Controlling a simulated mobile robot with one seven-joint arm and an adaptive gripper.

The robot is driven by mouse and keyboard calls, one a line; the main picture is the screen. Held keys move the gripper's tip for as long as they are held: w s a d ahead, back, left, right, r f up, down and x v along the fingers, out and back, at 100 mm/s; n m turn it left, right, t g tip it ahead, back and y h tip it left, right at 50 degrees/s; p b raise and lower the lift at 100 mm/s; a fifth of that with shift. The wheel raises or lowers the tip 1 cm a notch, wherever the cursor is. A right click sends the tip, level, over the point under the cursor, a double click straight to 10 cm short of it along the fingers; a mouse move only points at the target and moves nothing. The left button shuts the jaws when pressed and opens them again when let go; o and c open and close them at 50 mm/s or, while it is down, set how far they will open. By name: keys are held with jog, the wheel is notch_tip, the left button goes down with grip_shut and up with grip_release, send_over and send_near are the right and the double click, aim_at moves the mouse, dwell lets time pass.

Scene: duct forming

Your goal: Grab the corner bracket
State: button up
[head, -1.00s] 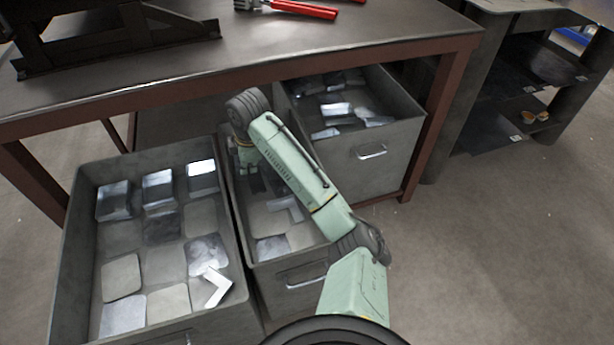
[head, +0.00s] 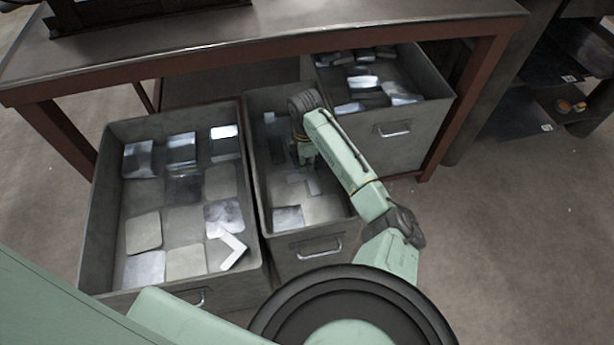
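A pale L-shaped corner bracket (head: 312,185) lies flat on the floor of the middle drawer bin. A second, brighter L-shaped piece (head: 235,254) lies in the front right corner of the left bin, on top of flat plates. My gripper (head: 306,163) points down inside the middle bin, just behind the bracket there in the picture. It is small and dark in this view, and its fingertips are hard to make out. I cannot tell whether it touches the bracket or whether its fingers are open.
The left bin (head: 92,235) holds several square plates. The middle bin (head: 300,262) also holds a plate near its front. A right bin (head: 400,150) holds shiny pieces. The workbench (head: 300,28) overhangs the bins' rear. Open floor lies to the right.

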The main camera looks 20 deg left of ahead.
jog(key=shift+f, duration=0.7)
grip_shut()
